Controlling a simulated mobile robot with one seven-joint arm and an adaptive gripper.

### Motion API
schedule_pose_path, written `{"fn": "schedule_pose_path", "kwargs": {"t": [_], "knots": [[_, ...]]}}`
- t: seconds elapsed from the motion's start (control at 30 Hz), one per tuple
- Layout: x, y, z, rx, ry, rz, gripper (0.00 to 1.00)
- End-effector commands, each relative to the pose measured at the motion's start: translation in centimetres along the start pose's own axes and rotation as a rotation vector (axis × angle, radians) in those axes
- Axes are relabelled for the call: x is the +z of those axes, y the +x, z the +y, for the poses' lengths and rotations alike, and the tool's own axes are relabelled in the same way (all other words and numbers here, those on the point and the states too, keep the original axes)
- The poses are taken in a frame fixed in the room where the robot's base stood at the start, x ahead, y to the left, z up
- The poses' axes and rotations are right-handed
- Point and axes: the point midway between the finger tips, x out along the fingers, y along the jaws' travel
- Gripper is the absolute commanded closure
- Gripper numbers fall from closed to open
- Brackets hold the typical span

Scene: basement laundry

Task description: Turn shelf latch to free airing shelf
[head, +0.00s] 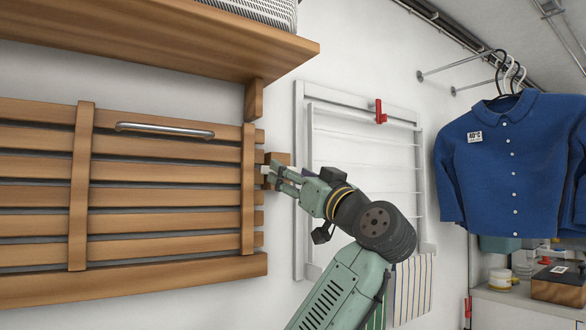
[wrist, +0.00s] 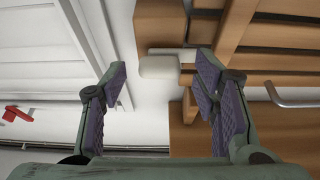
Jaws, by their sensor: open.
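A slatted wooden shelf panel (head: 165,190), likely the airing shelf, stands flat against the wall at the left, with a metal bar handle (head: 165,130) near its top. A pale, rounded latch-like piece (wrist: 160,67) sits at its edge in the wrist view, beside a small wooden block (wrist: 160,22). That block also shows in the head view (head: 278,157). My gripper (head: 272,177) is open at the panel's right edge. In the wrist view its fingers (wrist: 160,76) are spread to either side of the pale piece, which looks ahead of them; contact cannot be told.
A white wall rack (head: 365,160) with a red catch (head: 380,112) is right of my gripper. A wooden shelf (head: 210,40) overhangs the panel. A blue shirt (head: 510,160) hangs at right, above a counter (head: 510,300). Bare wall lies between panel and rack.

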Motion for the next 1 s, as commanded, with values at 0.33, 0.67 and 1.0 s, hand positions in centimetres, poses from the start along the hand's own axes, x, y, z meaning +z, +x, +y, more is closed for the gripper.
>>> {"fn": "schedule_pose_path", "kwargs": {"t": [0.33, 0.67, 1.0], "knots": [[0.01, 0.61, 0.05, 0.002, 0.000, 0.001, 0.45], [0.00, 0.59, 0.04, 0.002, 0.000, 0.001, 0.65], [0.00, 0.59, 0.03, 0.001, 0.000, 0.001, 0.88]]}}
